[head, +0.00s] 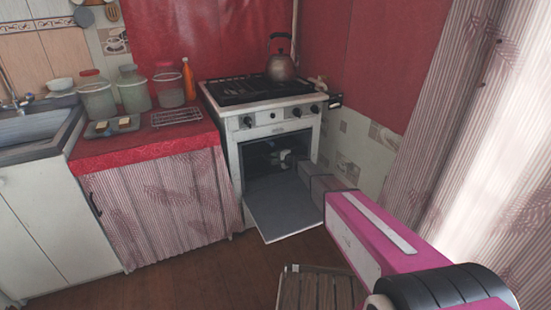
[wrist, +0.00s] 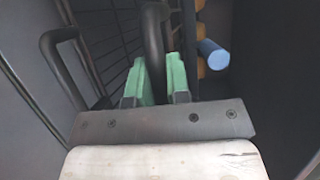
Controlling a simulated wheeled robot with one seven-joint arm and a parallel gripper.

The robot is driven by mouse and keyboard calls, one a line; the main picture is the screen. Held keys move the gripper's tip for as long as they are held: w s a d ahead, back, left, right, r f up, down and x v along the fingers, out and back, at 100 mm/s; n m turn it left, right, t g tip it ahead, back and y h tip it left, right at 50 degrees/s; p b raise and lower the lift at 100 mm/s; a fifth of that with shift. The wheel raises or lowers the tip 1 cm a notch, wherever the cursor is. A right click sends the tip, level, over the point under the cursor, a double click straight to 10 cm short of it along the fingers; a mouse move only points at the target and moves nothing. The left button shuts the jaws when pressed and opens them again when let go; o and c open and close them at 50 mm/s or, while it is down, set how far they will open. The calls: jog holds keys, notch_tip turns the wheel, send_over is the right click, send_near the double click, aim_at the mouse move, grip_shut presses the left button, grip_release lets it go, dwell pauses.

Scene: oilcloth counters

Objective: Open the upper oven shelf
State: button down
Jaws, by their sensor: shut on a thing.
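The oven (head: 278,125) stands at the back with its door (head: 285,207) folded down open. My arm reaches in from the right, and my gripper (head: 288,158) is inside the dark oven opening. In the wrist view, the green fingers of my gripper (wrist: 160,75) are closed on a dark looped handle (wrist: 153,35). A wire rack (wrist: 108,45) shows beside it. A second dark handle (wrist: 60,50) lies to the left, apart from the fingers. The head view is too dark inside to tell the shelf levels or how far a shelf is out.
A blue cylinder (wrist: 213,54) and orange-yellow round pieces (wrist: 201,28) are just right of the fingers. A kettle (head: 282,65) stands on the stove top. A slatted wooden stool (head: 318,290) stands in front of the oven door. Glass jars (head: 133,92) stand on the red counter.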

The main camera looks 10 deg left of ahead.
jog(key=s+d, duration=0.7)
jog(key=s, duration=0.4)
jog(key=s+d, duration=0.7)
jog(key=s, duration=0.5)
jog(key=shift+d, duration=0.3)
jog(key=c, duration=1.1)
grip_release()
jog(key=v, duration=1)
jog(key=shift+s+d, duration=0.15)
jog(key=shift+d, duration=0.15)
